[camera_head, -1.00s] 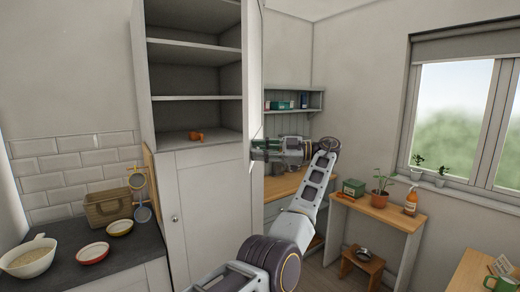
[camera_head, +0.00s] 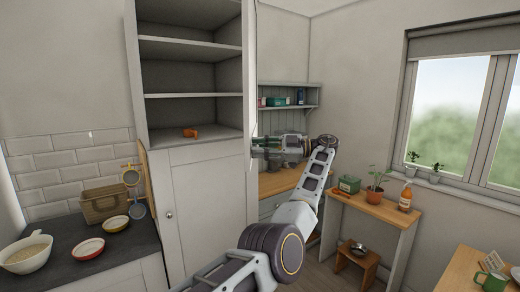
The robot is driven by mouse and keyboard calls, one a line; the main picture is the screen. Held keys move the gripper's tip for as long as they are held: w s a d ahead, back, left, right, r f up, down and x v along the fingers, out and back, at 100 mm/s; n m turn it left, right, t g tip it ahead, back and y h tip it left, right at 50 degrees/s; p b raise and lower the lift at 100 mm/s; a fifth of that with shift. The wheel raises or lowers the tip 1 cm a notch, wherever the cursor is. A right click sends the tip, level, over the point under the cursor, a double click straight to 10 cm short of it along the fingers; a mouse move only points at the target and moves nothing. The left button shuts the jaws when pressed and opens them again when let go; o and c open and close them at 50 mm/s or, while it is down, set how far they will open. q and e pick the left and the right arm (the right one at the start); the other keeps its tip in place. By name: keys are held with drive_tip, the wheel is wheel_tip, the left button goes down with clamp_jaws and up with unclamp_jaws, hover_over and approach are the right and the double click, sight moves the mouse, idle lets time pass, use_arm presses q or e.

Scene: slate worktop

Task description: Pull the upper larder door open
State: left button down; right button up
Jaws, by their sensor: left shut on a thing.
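The upper larder door (camera_head: 250,60) stands swung out at the right side of the tall white larder (camera_head: 138,75) and shows almost edge-on as a thin pale strip. The upper compartment is exposed, with several shelves and a small orange object (camera_head: 191,132) on its floor. My left gripper (camera_head: 258,144) is at the outer side of the door, near its lower end, and is shut on the door's handle. The handle is too small and covered to make out clearly. The lower larder door (camera_head: 205,205) is closed, with a round knob (camera_head: 169,215). My right gripper is out of view.
A dark counter (camera_head: 120,245) at left holds a basket (camera_head: 103,204) and several bowls. A wall shelf (camera_head: 290,109) and wooden counter lie behind my left arm. A wooden side table (camera_head: 375,206) with a plant and bottle stands right of it.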

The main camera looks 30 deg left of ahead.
use_arm(q)
drive_tip(key=c, duration=1.2)
unclamp_jaws()
drive_tip(key=shift+r, duration=0.2)
drive_tip(key=shift+c, duration=0.2)
drive_tip(key=shift+o, duration=0.5)
drive_tip(key=shift+s, duration=0.1)
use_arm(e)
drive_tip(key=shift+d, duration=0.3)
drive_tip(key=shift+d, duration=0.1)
